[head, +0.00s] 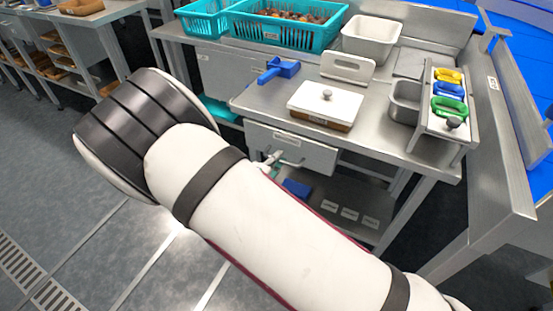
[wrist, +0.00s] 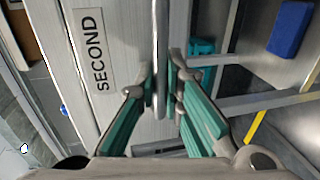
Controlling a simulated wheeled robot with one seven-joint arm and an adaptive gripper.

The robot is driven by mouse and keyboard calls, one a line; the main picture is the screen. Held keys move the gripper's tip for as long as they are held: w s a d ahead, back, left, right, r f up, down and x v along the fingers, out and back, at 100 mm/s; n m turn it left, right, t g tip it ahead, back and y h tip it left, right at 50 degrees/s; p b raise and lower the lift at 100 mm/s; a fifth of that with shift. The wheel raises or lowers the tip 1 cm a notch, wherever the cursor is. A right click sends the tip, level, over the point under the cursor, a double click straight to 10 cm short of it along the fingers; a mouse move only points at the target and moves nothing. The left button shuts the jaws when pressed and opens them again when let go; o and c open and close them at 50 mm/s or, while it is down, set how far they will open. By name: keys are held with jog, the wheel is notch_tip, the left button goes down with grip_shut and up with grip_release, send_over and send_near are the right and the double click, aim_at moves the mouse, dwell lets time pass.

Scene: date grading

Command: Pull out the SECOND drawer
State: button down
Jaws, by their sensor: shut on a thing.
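The drawer labelled SECOND (wrist: 130,25) fills the left middle of the wrist view, with its label plate (wrist: 94,60) readable sideways. Its metal bar handle (wrist: 161,45) runs between the fingers of my gripper (wrist: 162,88). The gripper is shut on the handle, with a green-lined finger on each side. In the head view the drawer front (head: 305,155) is under the steel worktop, and my gripper (head: 272,160) is at its handle, mostly hidden behind my arm. I cannot tell for certain how far the drawer is out.
A lower shelf (head: 360,190) holds a blue item (head: 297,187). A bench leg (head: 408,212) stands to the right. The floor at left is clear.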

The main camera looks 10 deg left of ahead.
jog(key=shift+s, duration=0.1)
jog(key=f+v, duration=0.2)
jog(key=v, duration=0.8)
jog(key=s+f+v, duration=0.1)
jog(key=f+v, duration=0.1)
jog(key=v, duration=0.9)
jog(key=shift+s+a+f+b, duration=0.25)
jog(key=shift+b, duration=0.15)
jog(key=c, duration=1.7)
grip_release()
jog(key=shift+v, duration=3.75)
jog(key=shift+d, duration=0.1)
